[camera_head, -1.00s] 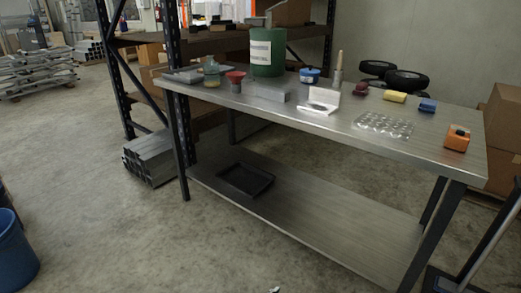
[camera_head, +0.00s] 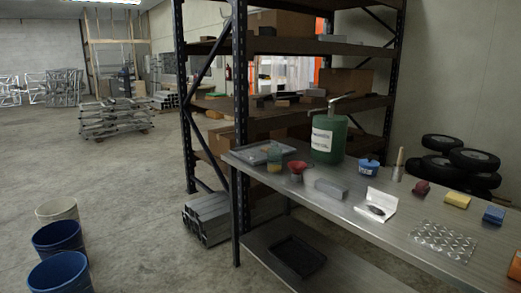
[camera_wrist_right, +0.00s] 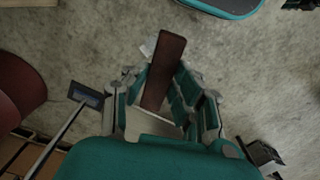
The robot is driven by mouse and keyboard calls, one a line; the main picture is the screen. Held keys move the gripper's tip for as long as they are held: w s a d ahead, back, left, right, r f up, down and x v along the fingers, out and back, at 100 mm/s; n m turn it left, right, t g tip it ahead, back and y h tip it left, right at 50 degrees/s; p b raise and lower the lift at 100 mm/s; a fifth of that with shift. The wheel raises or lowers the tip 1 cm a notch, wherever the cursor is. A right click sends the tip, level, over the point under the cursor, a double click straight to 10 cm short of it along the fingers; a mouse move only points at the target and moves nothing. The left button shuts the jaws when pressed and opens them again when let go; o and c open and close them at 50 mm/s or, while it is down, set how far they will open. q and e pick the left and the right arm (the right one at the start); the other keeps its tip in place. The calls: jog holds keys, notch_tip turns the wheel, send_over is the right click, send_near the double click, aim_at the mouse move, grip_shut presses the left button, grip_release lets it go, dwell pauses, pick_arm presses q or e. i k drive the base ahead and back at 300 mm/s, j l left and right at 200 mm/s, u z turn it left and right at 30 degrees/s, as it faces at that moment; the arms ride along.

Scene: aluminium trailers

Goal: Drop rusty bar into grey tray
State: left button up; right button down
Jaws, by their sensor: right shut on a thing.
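The rusty bar (camera_wrist_right: 168,62) is a flat, dark brown strip in the right wrist view. My right gripper (camera_wrist_right: 160,88) is shut on it, and the bar sticks out beyond the fingers over bare floor. A shallow grey tray (camera_head: 244,154) lies on the far left end of the metal table in the head view. The bar and both my grippers are out of the head view, and my left gripper does not clearly show in the right wrist view.
The metal table (camera_head: 400,238) also bears a green canister (camera_head: 328,140), a red funnel (camera_head: 299,168) and a grey block (camera_head: 331,188). A black tray (camera_head: 297,258) is on its lower shelf. Buckets (camera_head: 58,238) stand at left. Floor between is clear.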

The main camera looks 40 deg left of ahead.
aim_at(264, 154)
jog(key=i+j+u, duration=0.1)
jog(key=i+j, duration=0.3)
jog(key=j, duration=0.3)
jog(key=i+j+u, duration=0.15)
jog(key=i+j, duration=0.3)
jog(key=j, duration=0.2)
jog(key=i+j+u, duration=0.1)
jog(key=i+j, duration=0.35)
jog(key=j, duration=0.15)
